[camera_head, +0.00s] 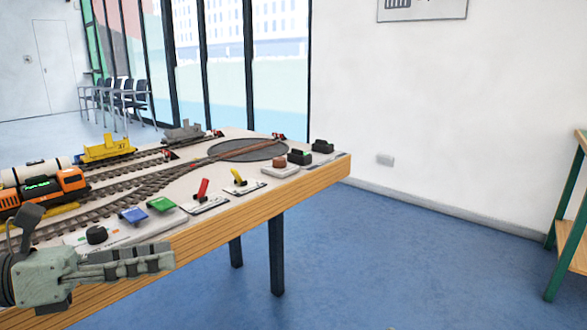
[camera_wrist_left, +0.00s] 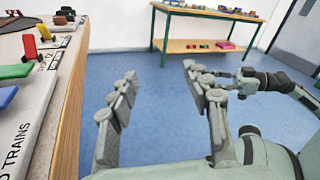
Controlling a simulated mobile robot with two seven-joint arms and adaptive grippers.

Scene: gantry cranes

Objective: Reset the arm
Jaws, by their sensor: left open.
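My left gripper (camera_head: 150,262) is in front of the near edge of the train table (camera_head: 260,208) in the head view, and its fingers point right. In the left wrist view, my left gripper (camera_wrist_left: 160,75) has its two fingers spread wide with only blue floor between them. It holds nothing. My right gripper (camera_wrist_left: 218,82) shows small behind the left gripper's right finger in the left wrist view. Its jaws are partly hidden there, and it does not show in the head view.
The table carries an orange locomotive (camera_head: 72,182), a yellow wagon (camera_head: 105,150), a turntable (camera_head: 245,150), a red lever (camera_head: 202,190) and a yellow lever (camera_head: 238,178). A green-framed table (camera_wrist_left: 205,12) stands beyond. Blue floor (camera_head: 370,260) right of the train table is clear.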

